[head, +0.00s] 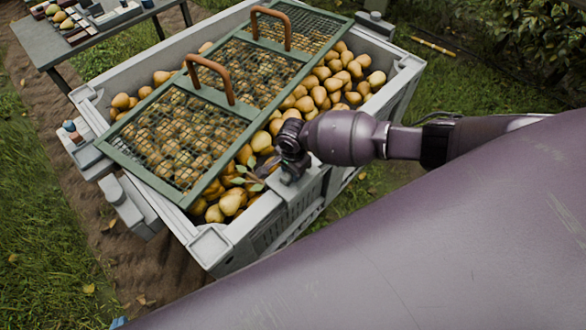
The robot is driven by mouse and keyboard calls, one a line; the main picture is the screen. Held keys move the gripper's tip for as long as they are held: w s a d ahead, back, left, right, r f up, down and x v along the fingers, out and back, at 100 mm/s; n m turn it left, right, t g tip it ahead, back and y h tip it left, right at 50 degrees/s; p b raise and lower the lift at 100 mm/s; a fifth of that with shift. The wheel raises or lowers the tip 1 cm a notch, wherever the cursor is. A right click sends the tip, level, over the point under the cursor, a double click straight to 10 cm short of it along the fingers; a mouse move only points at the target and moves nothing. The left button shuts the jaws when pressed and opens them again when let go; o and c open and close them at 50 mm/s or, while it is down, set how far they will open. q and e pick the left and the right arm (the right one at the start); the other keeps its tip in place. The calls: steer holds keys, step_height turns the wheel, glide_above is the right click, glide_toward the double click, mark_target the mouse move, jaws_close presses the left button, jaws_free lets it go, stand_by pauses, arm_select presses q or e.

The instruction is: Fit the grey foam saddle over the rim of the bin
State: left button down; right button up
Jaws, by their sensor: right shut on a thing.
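The large grey bin (209,247) stands on the ground, filled with yellow pears (232,203). The grey foam saddle (298,197) is at the bin's near-right rim, below my right gripper. It appears to lie along the rim; I cannot tell whether it is fully seated. My right gripper (291,176) comes in from the right and is shut on the saddle, its fingers partly hidden by the wrist. My left gripper is not in view.
A green mesh frame (196,120) with two brown handles (212,77) lies across the bin. A leafy sprig (248,180) lies beside my right gripper. Grey blocks (128,203) stand at the bin's left side. A table (60,47) with small items is at back left.

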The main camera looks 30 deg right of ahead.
arm_select(q)
steer(key=shift+s, duration=0.1)
arm_select(e)
steer(key=shift+f, duration=0.1)
steer(key=o, duration=1)
arm_select(q)
steer(key=shift+f, duration=0.1)
arm_select(e)
step_height(320, 180, up, 6)
steer(key=shift+w+f+p, duration=0.1)
steer(key=shift+p, duration=0.95)
step_height(320, 180, up, 4)
steer(key=shift+f+p, duration=0.15)
steer(key=shift+p, duration=0.35)
steer(key=shift+r, duration=0.65)
arm_select(q)
steer(key=shift+s+a+r, duration=0.25)
steer(key=shift+s+r, duration=0.4)
steer(key=shift+r, duration=0.2)
